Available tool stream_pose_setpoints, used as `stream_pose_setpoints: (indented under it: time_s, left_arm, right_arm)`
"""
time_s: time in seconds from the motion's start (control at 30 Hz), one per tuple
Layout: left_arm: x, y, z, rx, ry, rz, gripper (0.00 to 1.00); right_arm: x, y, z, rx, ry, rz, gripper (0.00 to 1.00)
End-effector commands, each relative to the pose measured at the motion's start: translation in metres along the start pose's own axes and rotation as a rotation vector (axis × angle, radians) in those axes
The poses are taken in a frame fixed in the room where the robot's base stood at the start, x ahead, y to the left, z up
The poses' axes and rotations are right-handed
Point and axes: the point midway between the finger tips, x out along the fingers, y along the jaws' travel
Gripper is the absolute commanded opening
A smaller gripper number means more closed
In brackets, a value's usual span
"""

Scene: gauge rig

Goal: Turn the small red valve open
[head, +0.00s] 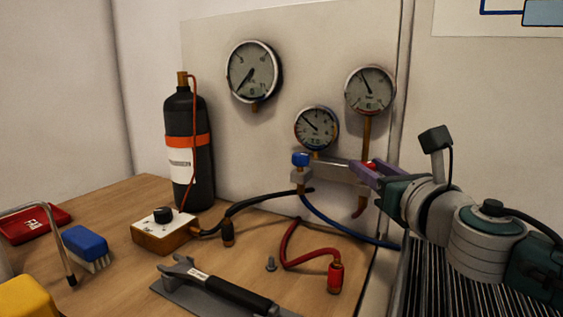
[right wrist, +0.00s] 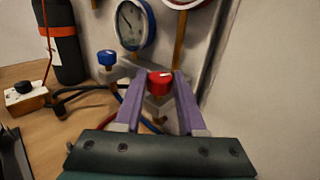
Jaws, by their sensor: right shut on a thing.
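The small red valve (right wrist: 159,82) is a red knob with a white mark on top, at the right end of the grey manifold block. In the head view only a bit of its red (head: 371,166) shows behind my gripper's fingers. My right gripper (head: 364,168) reaches in from the right with purple fingers, which also show in the right wrist view (right wrist: 160,88). They are shut on the red valve, one on each side. A blue valve knob (head: 301,159) sits at the left end of the manifold (head: 327,171). My left gripper is not in view.
Gauges (head: 317,128) stand just above the manifold, close to my right gripper. A blue hose (head: 345,231) and a red hose (head: 290,243) hang below. A black bottle (head: 187,150), a control box (head: 165,231) and a wrench (head: 215,287) are on the wooden bench.

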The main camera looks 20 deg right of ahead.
Motion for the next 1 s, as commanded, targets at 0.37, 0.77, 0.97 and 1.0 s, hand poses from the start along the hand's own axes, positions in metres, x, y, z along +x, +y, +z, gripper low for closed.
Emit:
stream_pose_setpoints:
  time_s: [0.37, 0.77, 0.97, 1.0]
  left_arm:
    - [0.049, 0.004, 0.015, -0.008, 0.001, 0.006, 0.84]
    - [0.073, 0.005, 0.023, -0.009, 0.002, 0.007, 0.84]
    - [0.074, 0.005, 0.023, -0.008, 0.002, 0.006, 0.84]
    - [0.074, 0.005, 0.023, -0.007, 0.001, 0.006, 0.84]
  right_arm:
    - [0.001, -0.006, -0.007, -0.004, -0.003, 0.284, 0.0]
    - [0.002, -0.007, -0.002, 0.0, -0.002, 0.415, 0.0]
    - [0.002, -0.007, 0.0, 0.0, -0.002, 0.425, 0.0]
    - [0.002, -0.007, 0.0, 0.0, -0.002, 0.426, 0.0]
